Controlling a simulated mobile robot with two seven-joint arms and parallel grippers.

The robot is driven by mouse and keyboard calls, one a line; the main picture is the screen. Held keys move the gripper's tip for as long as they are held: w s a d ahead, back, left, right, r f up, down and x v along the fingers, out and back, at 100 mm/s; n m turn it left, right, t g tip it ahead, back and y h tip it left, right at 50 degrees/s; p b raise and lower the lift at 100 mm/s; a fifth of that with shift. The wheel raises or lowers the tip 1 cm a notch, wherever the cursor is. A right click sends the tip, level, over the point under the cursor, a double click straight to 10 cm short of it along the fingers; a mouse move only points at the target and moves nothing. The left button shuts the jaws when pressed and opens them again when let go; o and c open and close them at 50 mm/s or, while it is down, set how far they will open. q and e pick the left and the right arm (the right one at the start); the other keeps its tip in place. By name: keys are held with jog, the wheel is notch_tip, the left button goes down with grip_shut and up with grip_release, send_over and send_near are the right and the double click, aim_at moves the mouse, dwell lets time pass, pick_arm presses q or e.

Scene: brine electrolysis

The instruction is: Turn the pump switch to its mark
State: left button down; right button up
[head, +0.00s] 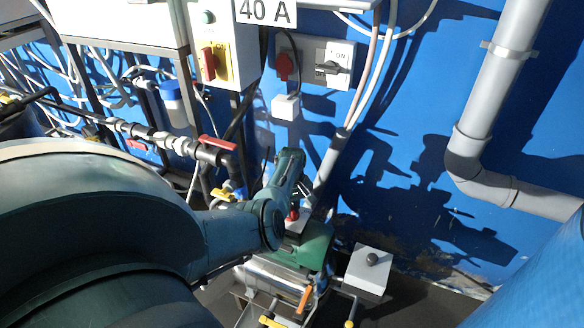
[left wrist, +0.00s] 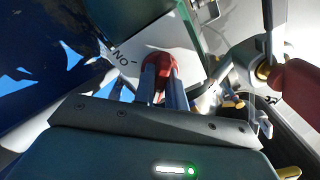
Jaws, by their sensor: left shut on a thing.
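The pump switch is a red knob (head: 292,216) on a pale plate on top of the green pump box (head: 312,246). The left wrist view shows the red knob (left wrist: 162,62) up close, with the plate (left wrist: 135,50) behind it carrying "ON" and a short line mark. My left gripper (left wrist: 164,82) is shut on the knob, one finger on each side. In the head view my left gripper (head: 297,200) reaches down to the knob from above and hides part of it. The knob's exact angle to the mark is hard to tell. My right gripper is not in view.
A wall panel with a red plug and a black rotary switch (head: 331,68) hangs on the blue wall. A red-handled pipe valve (head: 217,143) lies left of the pump. A white box with a grey knob (head: 370,268) stands right of it. A grey pipe (head: 480,110) runs down at right.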

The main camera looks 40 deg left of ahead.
pick_arm(q)
jog(key=shift+a, duration=0.1)
jog(key=c, duration=1.4)
grip_release()
jog(key=shift+c, duration=0.2)
jog(key=shift+r, duration=0.1)
notch_tip(320, 180, up, 13)
jog(key=p, duration=0.3)
